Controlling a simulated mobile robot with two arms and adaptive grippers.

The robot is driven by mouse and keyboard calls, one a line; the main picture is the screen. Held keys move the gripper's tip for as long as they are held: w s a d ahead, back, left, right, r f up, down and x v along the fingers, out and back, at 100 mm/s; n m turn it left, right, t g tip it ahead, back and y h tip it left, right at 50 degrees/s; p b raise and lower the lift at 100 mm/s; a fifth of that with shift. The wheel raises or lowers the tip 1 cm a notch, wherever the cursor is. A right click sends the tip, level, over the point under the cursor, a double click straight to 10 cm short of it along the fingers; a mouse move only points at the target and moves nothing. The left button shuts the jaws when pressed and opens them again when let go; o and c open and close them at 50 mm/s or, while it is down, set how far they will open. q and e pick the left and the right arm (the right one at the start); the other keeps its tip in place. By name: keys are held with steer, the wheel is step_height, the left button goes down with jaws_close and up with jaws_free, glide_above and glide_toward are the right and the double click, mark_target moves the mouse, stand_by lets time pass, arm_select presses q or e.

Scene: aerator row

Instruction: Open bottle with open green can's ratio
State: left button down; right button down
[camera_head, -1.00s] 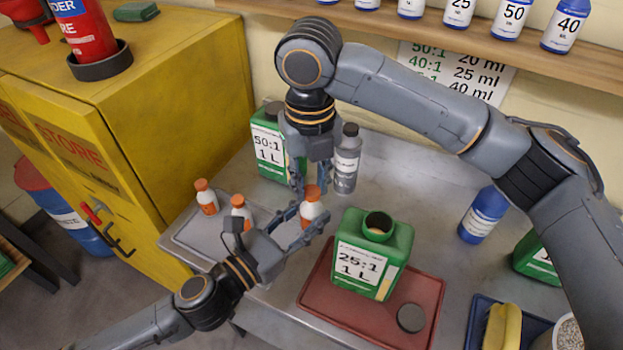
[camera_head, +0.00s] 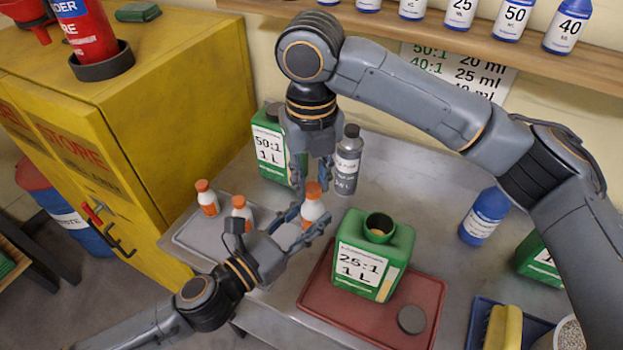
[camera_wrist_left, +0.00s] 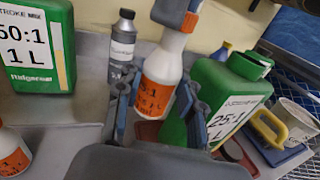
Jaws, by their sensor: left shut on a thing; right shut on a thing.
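A white bottle with an orange label and orange cap (camera_head: 312,212) is upright in my left gripper (camera_head: 306,224), whose fingers close on its body. In the left wrist view the bottle (camera_wrist_left: 155,85) is between the fingers (camera_wrist_left: 158,100); its label is only partly legible. My right gripper (camera_head: 312,186) reaches down from above and is shut on the orange cap, which still appears to be on the bottle. The open green can (camera_head: 372,255), marked 25:1 1 L, stands on a red tray (camera_head: 335,312). Its dark cap (camera_head: 411,319) lies on the tray.
Two similar bottles (camera_head: 205,198) (camera_head: 241,210) stand on a grey tray (camera_head: 190,238). Behind are a capped green 50:1 can (camera_head: 268,150) and a grey bottle (camera_head: 347,160). A blue bottle (camera_head: 484,216) stands right. A blue tray (camera_head: 474,322) holds a yellow-handled brush (camera_head: 503,325).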

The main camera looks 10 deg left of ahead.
steer(key=shift+r, duration=0.65)
steer(key=shift+r, duration=2.05)
